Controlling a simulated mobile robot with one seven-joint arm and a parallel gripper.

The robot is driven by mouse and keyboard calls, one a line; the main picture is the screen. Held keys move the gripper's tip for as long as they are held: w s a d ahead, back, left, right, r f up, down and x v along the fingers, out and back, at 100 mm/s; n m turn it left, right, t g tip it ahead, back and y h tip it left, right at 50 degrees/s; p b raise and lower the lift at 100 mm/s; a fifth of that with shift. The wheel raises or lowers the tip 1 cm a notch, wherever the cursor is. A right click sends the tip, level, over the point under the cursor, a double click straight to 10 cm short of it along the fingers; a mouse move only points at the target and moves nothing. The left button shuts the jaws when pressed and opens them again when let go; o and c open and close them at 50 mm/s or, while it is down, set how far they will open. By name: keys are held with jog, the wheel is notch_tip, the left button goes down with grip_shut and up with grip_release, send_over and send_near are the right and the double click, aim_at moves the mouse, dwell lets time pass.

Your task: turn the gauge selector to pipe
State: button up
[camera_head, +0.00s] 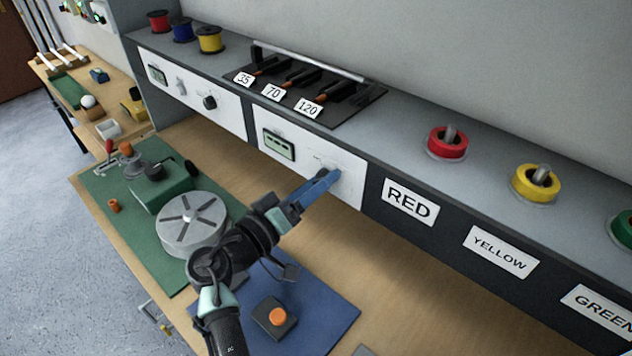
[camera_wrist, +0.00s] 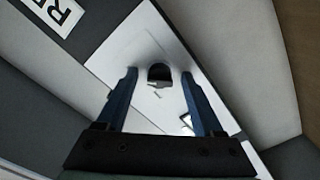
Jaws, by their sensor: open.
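A black selector knob (camera_wrist: 158,73) sits on a white panel (camera_head: 290,140) on the shelf front, the panel with a green display (camera_head: 278,146). In the wrist view the knob lies between the two blue fingertips of my gripper (camera_wrist: 159,78). The fingers are open, with a visible gap to the knob on each side. In the head view my gripper (camera_head: 332,176) reaches the right part of this panel and hides the knob. Small marks show near the knob, but I cannot read them or tell its setting.
Another white panel to the left carries a black knob (camera_head: 210,102). RED (camera_head: 409,203) and YELLOW (camera_head: 501,251) labels are on the shelf front to the right.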

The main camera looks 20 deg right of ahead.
grip_shut()
dwell(0.4)
jog(key=shift+r+n+p, duration=0.1)
jog(key=shift+n+p, duration=2.8)
jog(key=shift+n, duration=6)
grip_release()
